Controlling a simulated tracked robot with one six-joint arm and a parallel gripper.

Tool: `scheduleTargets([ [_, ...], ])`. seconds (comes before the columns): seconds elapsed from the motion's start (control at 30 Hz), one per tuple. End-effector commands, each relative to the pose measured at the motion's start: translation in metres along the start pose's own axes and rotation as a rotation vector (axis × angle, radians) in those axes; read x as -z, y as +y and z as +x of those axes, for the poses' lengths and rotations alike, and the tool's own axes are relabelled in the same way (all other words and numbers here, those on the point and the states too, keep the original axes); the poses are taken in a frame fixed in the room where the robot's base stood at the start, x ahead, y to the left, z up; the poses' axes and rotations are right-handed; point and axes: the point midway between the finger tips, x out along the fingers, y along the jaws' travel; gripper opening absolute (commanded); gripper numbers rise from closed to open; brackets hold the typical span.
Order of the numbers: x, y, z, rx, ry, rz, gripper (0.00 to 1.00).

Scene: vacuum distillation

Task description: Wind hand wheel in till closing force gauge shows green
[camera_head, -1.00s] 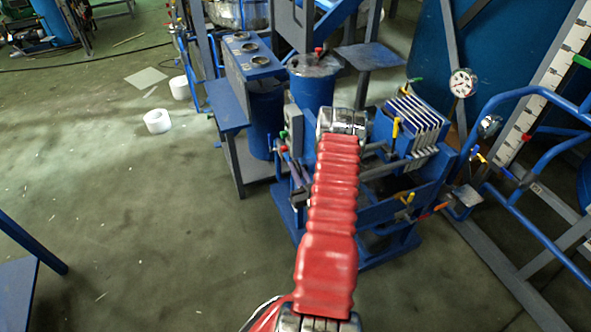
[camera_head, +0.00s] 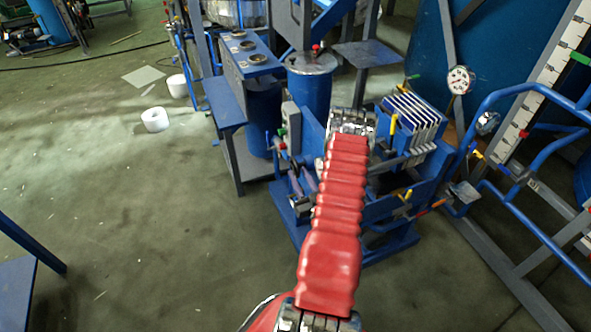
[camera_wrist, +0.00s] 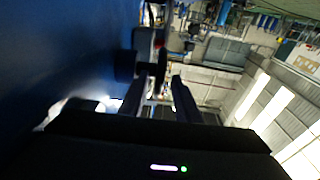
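My gripper (camera_wrist: 160,82) shows in the wrist view with its two dark fingers apart and a bright gap between them. A dark shape (camera_wrist: 148,66), possibly part of the hand wheel, lies just beyond the left fingertip; I cannot tell whether they touch. In the head view my red-sleeved arm reaches over the blue plate press and hides my gripper and the press middle. Dark round parts (camera_head: 297,184) show left of the arm, and I cannot tell whether they are the wheel. A white dial gauge (camera_head: 459,80) stands behind the press; its reading is too small to tell.
The press's pale plates (camera_head: 415,115) stand right of my arm. Blue pipe railing (camera_head: 500,200) and a white scale board (camera_head: 535,95) are at the right. A blue vessel (camera_head: 311,85) stands behind.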

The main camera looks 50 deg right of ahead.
Motion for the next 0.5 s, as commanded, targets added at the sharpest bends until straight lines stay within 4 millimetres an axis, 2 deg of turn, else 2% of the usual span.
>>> scheduleTargets([
  [0.03, 0.000, 0.001, -0.010, -0.004, -0.001, 0.002, 0.30],
  [0.3, -0.001, 0.000, -0.058, -0.003, -0.002, 0.003, 0.30],
  [0.5, -0.001, -0.001, -0.082, -0.001, -0.001, 0.001, 0.30],
])
